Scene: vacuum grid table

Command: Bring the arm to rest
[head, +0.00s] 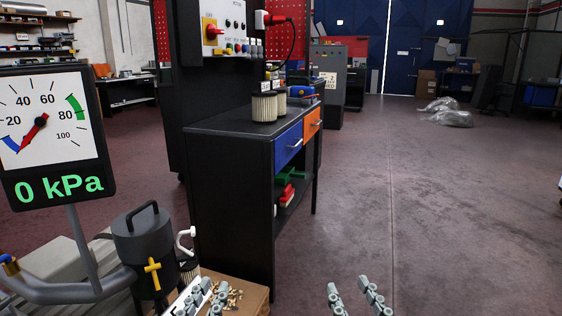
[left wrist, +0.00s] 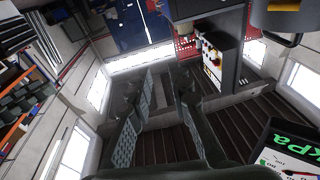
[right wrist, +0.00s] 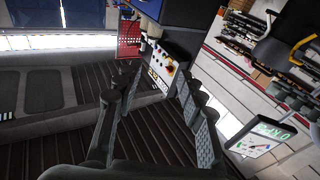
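My left gripper (head: 212,288) shows at the bottom of the head view, its two grey fingers apart, in front of an open box of small brass-coloured parts. In the left wrist view its fingers (left wrist: 158,90) stand apart with nothing between them. My right gripper (head: 348,288) shows at the bottom of the head view over bare floor, fingers apart. In the right wrist view its fingers (right wrist: 152,98) are wide apart and empty. Most of both arms is out of the head view.
A gauge (head: 50,130) reading 0 kPa stands at left, above a dark canister (head: 143,250) with a yellow valve. A black workbench (head: 225,190) with two filter cartridges (head: 264,107) stands in the middle. The parts box (head: 257,297) is at bottom.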

